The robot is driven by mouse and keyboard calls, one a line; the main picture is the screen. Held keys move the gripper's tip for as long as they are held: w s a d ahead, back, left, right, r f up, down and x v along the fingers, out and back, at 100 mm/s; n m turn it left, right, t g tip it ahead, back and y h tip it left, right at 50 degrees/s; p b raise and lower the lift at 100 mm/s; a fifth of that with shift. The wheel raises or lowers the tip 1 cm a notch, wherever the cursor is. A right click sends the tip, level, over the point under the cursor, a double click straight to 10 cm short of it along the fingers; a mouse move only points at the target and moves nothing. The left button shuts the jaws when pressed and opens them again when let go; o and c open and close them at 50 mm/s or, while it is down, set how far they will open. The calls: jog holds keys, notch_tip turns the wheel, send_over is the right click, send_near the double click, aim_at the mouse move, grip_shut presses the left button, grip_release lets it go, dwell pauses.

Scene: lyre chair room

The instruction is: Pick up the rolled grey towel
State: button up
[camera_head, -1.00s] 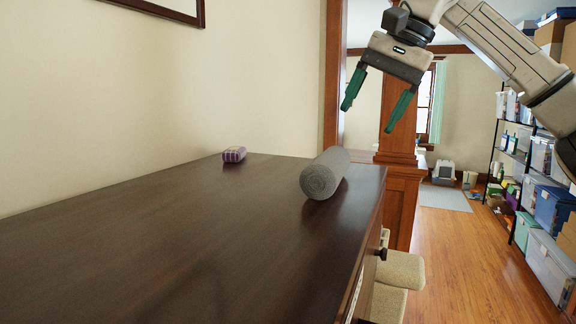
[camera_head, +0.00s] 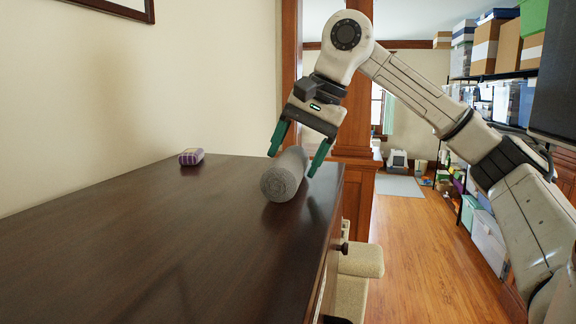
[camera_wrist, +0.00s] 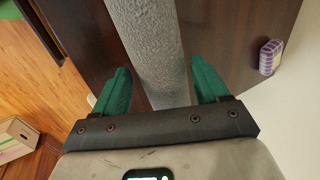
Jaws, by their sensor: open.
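The rolled grey towel (camera_head: 285,177) lies on the dark wooden dresser top (camera_head: 160,230), near its right edge, with one round end facing the head camera. My gripper (camera_head: 294,158) is open above the towel, with one green finger on each side of it. In the wrist view the towel (camera_wrist: 150,45) runs between the two open fingers (camera_wrist: 158,80), and a gap shows beside it on each side. Whether the fingertips touch the dresser top cannot be told.
A purple-and-white bundle (camera_head: 191,157) lies on the dresser near the wall and also shows in the wrist view (camera_wrist: 270,57). A wooden post (camera_head: 352,200) stands just behind the dresser. The near part of the dresser top is clear.

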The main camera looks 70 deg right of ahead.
jog(key=shift+x, duration=0.8)
jog(key=c, duration=0.9)
jog(key=shift+r, duration=0.1)
jog(key=shift+c, duration=0.2)
